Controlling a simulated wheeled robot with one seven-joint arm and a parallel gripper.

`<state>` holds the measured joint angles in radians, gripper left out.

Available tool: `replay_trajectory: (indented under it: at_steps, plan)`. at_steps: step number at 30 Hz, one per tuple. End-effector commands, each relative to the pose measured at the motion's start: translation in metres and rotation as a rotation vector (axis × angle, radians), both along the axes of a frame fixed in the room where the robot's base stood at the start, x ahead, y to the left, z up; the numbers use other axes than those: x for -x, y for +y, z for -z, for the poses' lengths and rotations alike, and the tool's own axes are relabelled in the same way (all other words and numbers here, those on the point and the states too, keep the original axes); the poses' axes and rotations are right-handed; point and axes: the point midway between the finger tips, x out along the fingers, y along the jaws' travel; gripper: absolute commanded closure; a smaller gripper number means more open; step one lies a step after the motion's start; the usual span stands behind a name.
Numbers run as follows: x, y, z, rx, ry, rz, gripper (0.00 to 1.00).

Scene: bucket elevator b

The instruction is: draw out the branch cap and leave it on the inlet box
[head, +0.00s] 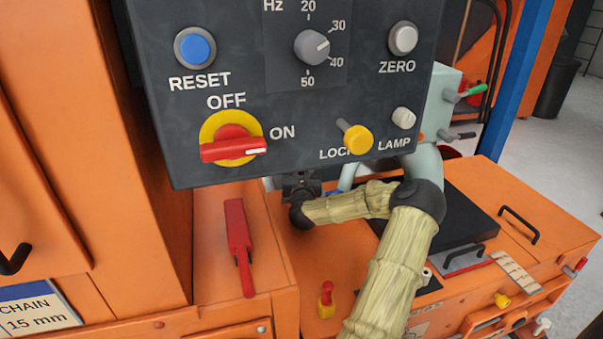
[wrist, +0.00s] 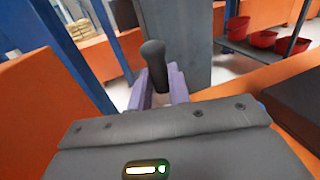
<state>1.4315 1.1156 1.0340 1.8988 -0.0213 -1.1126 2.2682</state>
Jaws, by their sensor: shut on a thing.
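My gripper (wrist: 158,72) shows in the wrist view with its two pale purple fingers shut on a dark grey rounded grip, which I take for the handle of the branch cap (wrist: 153,54). Only this grip shows; the rest of the cap and whether it still sits in its branch cannot be told. The orange box top (head: 345,258) under my arm may be the inlet box.
The dark control panel (head: 290,110) hangs close in front. A red lever (head: 238,235) and a small red-and-yellow knob (head: 326,300) stand on orange surfaces. A black plate (head: 462,205) lies right of my arm. Red bins (wrist: 262,38) sit on a shelf behind.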

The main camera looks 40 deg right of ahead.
Motion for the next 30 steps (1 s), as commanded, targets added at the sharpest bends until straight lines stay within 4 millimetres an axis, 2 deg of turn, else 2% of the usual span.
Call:
replay_trajectory:
  at_steps: [8,24,30]
  plan:
    - [0.0,0.0,-0.002,0.001,-0.001,0.0,1.0]
    - [0.0,0.0,-0.037,0.002,-0.001,0.0,1.0]
    - [0.0,0.0,-0.041,0.001,-0.001,0.0,1.0]
